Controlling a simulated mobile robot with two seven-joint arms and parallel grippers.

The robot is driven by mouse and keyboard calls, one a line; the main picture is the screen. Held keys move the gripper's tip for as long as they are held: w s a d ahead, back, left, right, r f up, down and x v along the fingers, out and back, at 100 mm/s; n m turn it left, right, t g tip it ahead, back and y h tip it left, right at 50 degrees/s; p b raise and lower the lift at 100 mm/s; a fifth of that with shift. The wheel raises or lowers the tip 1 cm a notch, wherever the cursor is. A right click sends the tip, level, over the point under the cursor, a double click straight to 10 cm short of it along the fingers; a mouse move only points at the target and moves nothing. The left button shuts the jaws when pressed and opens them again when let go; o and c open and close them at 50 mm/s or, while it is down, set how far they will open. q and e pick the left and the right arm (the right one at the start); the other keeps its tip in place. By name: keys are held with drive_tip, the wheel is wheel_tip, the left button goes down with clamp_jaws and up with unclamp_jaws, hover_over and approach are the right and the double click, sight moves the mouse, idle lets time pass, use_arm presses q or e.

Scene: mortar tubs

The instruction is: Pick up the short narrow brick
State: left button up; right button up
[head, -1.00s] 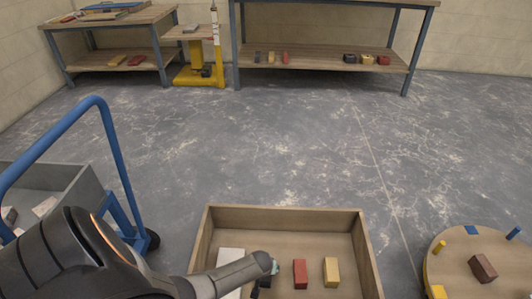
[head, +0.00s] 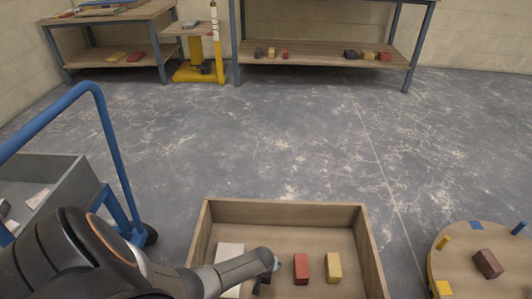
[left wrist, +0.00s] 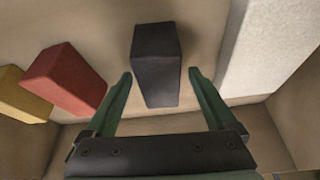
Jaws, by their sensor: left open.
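In the left wrist view, a dark grey brick (left wrist: 156,50) lies between the open fingers of my left gripper (left wrist: 160,75), with a gap on each side. In the head view, my left gripper (head: 272,264) is over the wooden box (head: 285,213), and the dark brick (head: 261,281) is partly hidden beneath it. A red brick (head: 301,268) and a yellow brick (head: 333,267) stand to its right, and a pale grey slab (head: 230,254) lies to its left. The dark brick looks narrow. My right gripper is not in view.
The box walls surround the bricks, with bare floor inside behind them. A blue-handled cart (head: 116,150) stands at left. A round table (head: 462,250) with a brown brick (head: 487,264) is at right. Benches (head: 325,57) stand far back. Open floor lies between.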

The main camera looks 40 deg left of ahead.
use_arm(q)
drive_tip(key=shift+f, duration=0.1)
idle(0.3)
clamp_jaws()
idle(0.6)
drive_tip(key=shift+w, duration=0.1)
